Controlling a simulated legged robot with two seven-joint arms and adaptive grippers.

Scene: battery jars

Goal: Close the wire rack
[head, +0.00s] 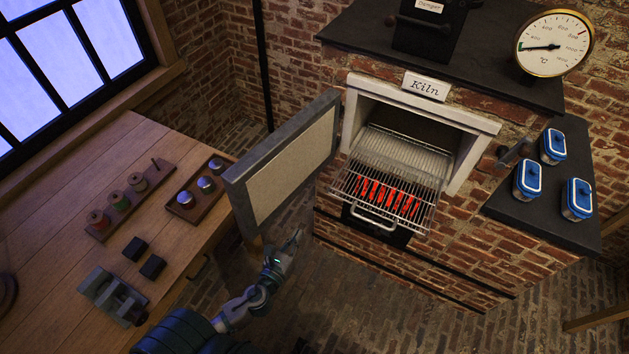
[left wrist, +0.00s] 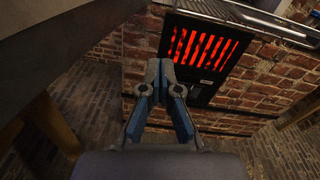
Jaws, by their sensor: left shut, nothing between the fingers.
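The wire rack (head: 408,200) is pulled partly out of the white-framed kiln (head: 352,108). Its front handle (head: 374,222) sticks out over a dark panel with a red glow. No objects show on the rack. In the left wrist view, part of the rack's rail (left wrist: 262,18) crosses the top right, above the glowing red grate (left wrist: 204,52). My left gripper (head: 296,238) is shut and empty, below and to the left of the rack, apart from it. It also shows in the left wrist view (left wrist: 161,72). My right gripper is in neither view.
The kiln door (head: 285,165) stands open to the left, close to my left gripper. A wooden bench (head: 75,215) with spools, metal balls and black blocks is at the left. Blue-lidded jars (head: 553,146) stand on the dark shelf (head: 545,215) at the right.

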